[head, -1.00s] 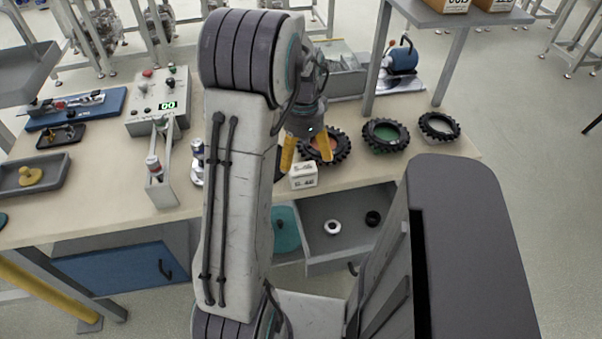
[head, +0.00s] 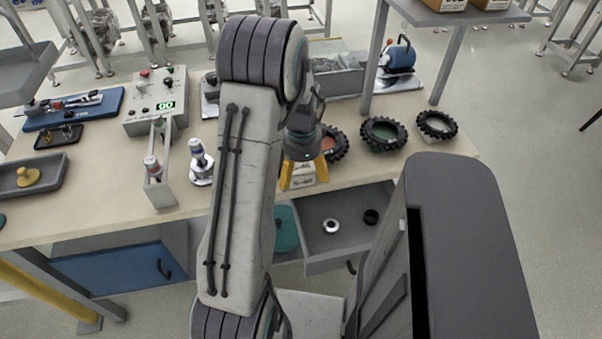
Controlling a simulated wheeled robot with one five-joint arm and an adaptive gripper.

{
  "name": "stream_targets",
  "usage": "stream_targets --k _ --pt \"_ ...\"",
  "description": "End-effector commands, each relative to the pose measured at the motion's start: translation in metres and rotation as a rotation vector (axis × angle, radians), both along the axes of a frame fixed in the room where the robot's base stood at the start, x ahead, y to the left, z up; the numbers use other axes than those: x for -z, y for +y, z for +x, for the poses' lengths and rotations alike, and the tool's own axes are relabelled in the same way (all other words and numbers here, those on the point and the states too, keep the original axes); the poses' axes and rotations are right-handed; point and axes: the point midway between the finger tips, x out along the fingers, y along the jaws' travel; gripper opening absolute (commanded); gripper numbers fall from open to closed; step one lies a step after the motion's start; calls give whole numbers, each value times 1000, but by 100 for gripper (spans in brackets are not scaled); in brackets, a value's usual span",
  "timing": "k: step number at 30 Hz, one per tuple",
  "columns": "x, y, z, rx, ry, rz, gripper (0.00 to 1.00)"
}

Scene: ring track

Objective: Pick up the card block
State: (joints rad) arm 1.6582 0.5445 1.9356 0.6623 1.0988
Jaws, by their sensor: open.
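The card block (head: 304,175) is a small pale block with dark printed lettering. It sits near the front edge of the table, above the open drawer. My gripper (head: 303,180) has yellow fingers and points down over the block. The fingers are apart, one on the left side of the block and one on the right. The block shows between them, and I cannot tell whether either finger touches it. My arm hides part of the table to the left.
Several black toothed rings, including the green-centred one (head: 384,134), stand to the right of the gripper. An open drawer (head: 345,225) with small rings juts out below. A grey shelf post (head: 374,60) rises behind. A control box (head: 157,100) stands at the left.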

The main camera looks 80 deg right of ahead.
Motion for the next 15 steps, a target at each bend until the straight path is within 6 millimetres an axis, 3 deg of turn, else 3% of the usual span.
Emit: stream_targets --k 9,15 --pt "2 0 0 0 0 -1 86" --pt "2 0 0 0 0 -1 68"
